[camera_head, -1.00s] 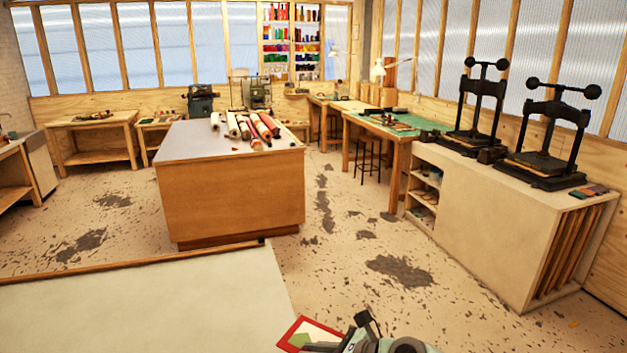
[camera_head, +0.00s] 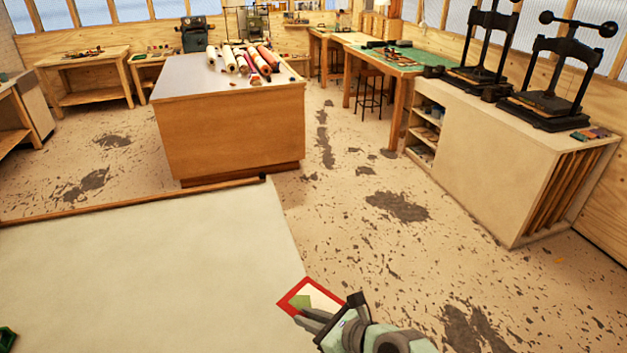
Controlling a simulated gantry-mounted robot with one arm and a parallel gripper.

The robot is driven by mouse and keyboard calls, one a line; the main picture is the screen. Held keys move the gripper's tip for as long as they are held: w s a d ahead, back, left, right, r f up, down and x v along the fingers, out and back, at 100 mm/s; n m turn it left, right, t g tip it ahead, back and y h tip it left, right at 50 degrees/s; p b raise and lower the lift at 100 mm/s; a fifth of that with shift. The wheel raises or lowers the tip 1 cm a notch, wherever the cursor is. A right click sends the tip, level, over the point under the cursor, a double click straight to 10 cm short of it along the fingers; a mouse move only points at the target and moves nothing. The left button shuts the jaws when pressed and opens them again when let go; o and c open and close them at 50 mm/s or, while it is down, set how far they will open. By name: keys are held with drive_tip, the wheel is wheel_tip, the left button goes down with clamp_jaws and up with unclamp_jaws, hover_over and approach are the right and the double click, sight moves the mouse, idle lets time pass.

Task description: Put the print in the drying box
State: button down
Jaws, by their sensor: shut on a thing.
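The print (camera_head: 325,296) is a small flat sheet with a red border, a pale field and a green patch. It shows at the bottom of the view, just right of the pale table's right edge. My gripper (camera_head: 303,316) is shut on the print at its near edge, and the print is held out in front of the fingers. The fingers partly cover the print's lower side. I cannot make out a drying box for certain; a dark green object (camera_head: 7,339) is cut off at the lower left edge.
A large pale tabletop (camera_head: 140,270) with a wooden rail at its far edge fills the lower left. A wooden island (camera_head: 232,130) bears several rolls (camera_head: 240,60). A cabinet (camera_head: 480,170) with two black presses stands at right. Open floor lies between.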

drive_tip(key=w+a+r+m+t+h+p, duration=0.2)
drive_tip(key=w+r+m+t+h+p, duration=0.15)
drive_tip(key=w+r+p, duration=0.6)
wheel_tip(320, 180, up, 15)
drive_tip(key=d+m+h+p, duration=0.3)
drive_tip(key=m+h+p, duration=0.3)
drive_tip(key=s+f, duration=0.4)
drive_tip(key=f, duration=0.4)
drive_tip(key=s+f, duration=0.4)
drive_tip(key=f, duration=0.3)
drive_tip(key=shift+s+f+t, duration=0.15)
drive_tip(key=shift+f+t, duration=0.25)
drive_tip(key=shift+t, duration=0.05)
drive_tip(key=shift+m, duration=0.25)
